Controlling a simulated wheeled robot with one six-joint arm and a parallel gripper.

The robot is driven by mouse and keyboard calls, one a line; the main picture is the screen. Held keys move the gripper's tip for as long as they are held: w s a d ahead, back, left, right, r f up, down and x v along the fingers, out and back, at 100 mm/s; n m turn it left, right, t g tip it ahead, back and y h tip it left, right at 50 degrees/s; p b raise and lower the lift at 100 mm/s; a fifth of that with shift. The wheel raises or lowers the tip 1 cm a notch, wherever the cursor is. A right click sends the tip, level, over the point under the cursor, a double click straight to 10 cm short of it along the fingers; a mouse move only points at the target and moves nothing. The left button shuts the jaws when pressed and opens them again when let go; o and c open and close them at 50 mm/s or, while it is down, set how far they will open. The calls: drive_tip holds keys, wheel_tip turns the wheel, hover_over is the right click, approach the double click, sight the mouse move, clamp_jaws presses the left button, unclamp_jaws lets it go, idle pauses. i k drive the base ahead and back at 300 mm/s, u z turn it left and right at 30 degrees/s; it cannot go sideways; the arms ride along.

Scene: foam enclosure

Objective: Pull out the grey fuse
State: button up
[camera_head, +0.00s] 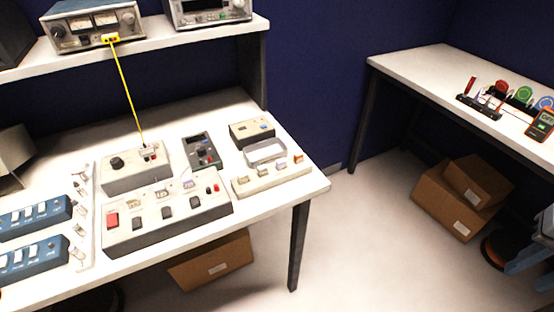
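A cream block strip (272,180) lies near the right end of the left workbench, with several small coloured pieces standing in a row on it. These may be fuses, but they are too small to tell for sure, and I cannot tell which one is grey. A clear raised cover or frame (266,152) stands just behind the row.
A yellow cable (127,90) hangs from an instrument on the shelf. Cardboard boxes (447,213) sit under the right table; floor between the tables is clear.

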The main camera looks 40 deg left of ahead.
sight(262, 170)
drive_tip(key=u, duration=0.25)
drive_tip(key=i, duration=0.55)
drive_tip(key=u, duration=1.05)
drive_tip(key=i, duration=0.45)
drive_tip(key=u, duration=0.5)
